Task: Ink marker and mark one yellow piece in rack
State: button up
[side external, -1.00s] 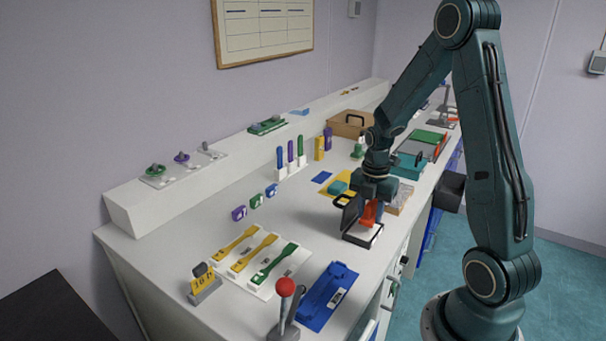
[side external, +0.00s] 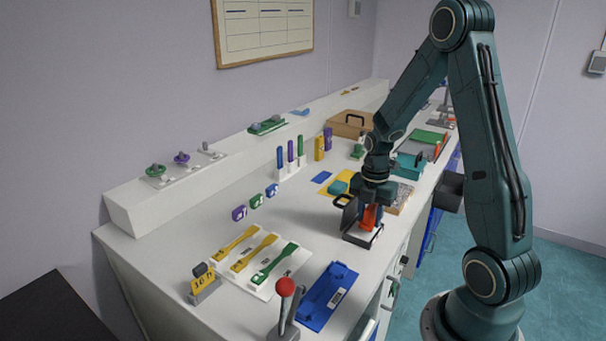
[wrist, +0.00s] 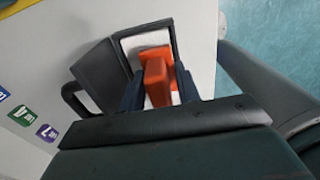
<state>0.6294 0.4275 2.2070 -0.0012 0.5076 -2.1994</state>
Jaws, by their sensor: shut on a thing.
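My gripper (side external: 370,208) is shut on the orange-red marker (side external: 369,217), which stands over the ink pad (side external: 360,236), a black-framed box with a white inner surface. In the wrist view the marker (wrist: 157,80) is between the fingers, over the pad's white area (wrist: 140,40). Whether it touches the pad is hard to tell. The pad's dark lid (wrist: 102,72) stands open beside it. The rack (side external: 262,286), a white tray at the front, holds yellow dumbbell pieces (side external: 240,243) (side external: 254,252) and a green one (side external: 275,262).
A blue fixture (side external: 328,296) lies right of the rack, with a red-knobbed lever (side external: 286,288) in front. A yellow number sign (side external: 204,283) stands at the rack's left. Colored tags (side external: 255,200) sit behind. Bench surface between rack and pad is clear.

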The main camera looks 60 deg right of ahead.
jog(key=shift+f, duration=0.6)
dwell(1.9)
jog(key=shift+r, duration=3.55)
jog(key=shift+r, duration=0.1)
